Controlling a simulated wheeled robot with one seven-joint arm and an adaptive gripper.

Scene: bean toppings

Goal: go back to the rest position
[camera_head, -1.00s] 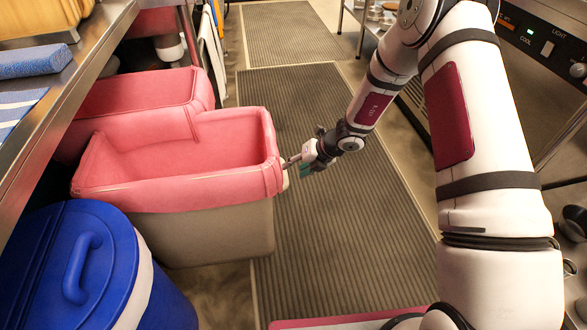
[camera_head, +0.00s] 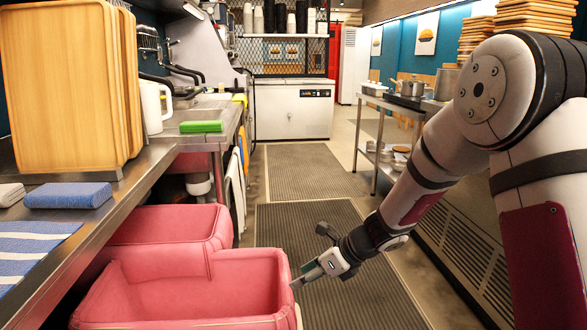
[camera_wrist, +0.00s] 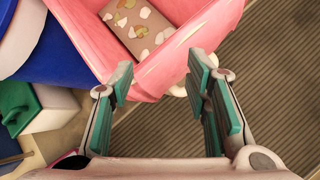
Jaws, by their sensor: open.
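My gripper (camera_head: 297,279) is at the right edge of the pink-lined bin (camera_head: 92,297) in the head view. In the wrist view my gripper (camera_wrist: 163,82) is open, with teal pads apart and nothing between them. The bin's pink rim (camera_wrist: 165,70) lies just beyond the fingertips; I cannot tell whether they touch it. A brown patterned item (camera_wrist: 138,27) lies inside the bin. My arm reaches in from the right, bent at the elbow.
A steel counter (camera_head: 140,172) with a blue towel (camera_head: 68,195) and wooden trays (camera_head: 68,85) runs along the left. A steel shelf table (camera_head: 378,160) stands at the right. The ribbed floor mat (camera_head: 300,225) between is clear. A blue drum (camera_wrist: 45,60) shows in the wrist view.

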